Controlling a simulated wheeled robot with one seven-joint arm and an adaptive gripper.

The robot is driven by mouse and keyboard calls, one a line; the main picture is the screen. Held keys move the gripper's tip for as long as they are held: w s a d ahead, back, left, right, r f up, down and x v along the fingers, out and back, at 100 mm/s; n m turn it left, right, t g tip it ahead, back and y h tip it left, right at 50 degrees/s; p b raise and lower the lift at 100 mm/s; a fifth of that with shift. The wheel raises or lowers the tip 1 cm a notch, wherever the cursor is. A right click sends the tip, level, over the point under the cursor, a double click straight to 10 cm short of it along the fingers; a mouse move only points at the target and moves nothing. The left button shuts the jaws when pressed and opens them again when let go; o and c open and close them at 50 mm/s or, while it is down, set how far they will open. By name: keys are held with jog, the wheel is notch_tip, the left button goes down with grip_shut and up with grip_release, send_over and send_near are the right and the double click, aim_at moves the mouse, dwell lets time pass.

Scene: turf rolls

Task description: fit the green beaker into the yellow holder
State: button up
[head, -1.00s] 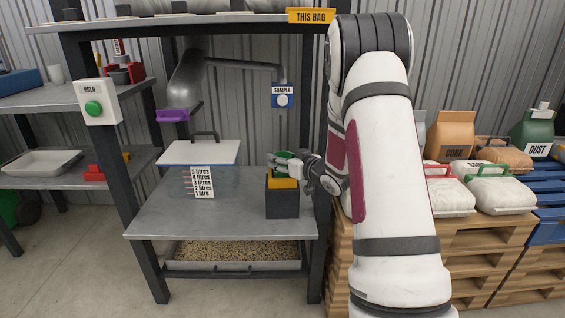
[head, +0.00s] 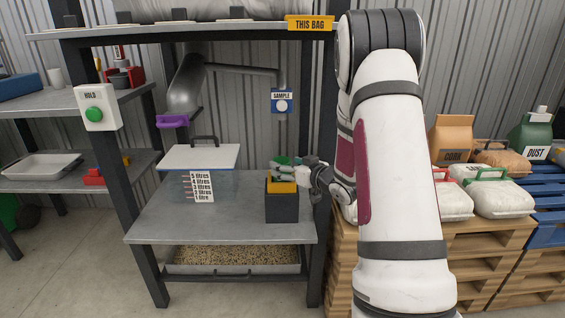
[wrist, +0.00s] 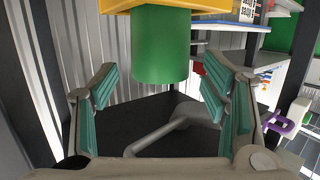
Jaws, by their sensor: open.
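The green beaker (wrist: 160,48) stands in line with the yellow holder (wrist: 195,14) in the wrist view, which looks upside down; its lower end meets or enters the holder. In the head view the yellow holder (head: 282,187) sits on a dark block at the right front of the bench, with green (head: 281,160) just above it, partly hidden by my gripper. My gripper (head: 300,167) reaches in from the right. Its teal-padded fingers are spread wide in the wrist view, with the beaker between their directions and gaps on both sides. How deep the beaker sits is unclear.
A lidded clear container (head: 198,158) with litre marks stands left on the bench (head: 190,225). A chute with a purple handle (head: 172,121) hangs above. A bench post stands close to my arm. Bags on pallets (head: 490,245) fill the right.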

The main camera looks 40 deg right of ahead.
jog(key=s+r+p, duration=0.2)
jog(key=s, duration=0.7)
jog(key=s+a+r+m+g+h, duration=0.1)
jog(key=s+a+r+g+h, duration=0.3)
jog(key=s+a+r+g, duration=0.3)
jog(key=s+a+r+g+y, duration=0.1)
jog(key=s+a+g, duration=0.2)
jog(key=s+a, duration=0.4)
jog(key=s+a+g+y, duration=0.1)
jog(key=s+a+g, duration=0.1)
jog(key=s+a, duration=0.5)
jog(key=s+a+r+g+y, duration=0.1)
jog(key=s+a, duration=0.6)
jog(key=s, duration=0.8)
jog(key=g+y, duration=0.1)
jog(key=g, duration=0.1)
jog(key=shift+s+r+n+g, duration=0.3)
jog(key=shift+s, duration=0.1)
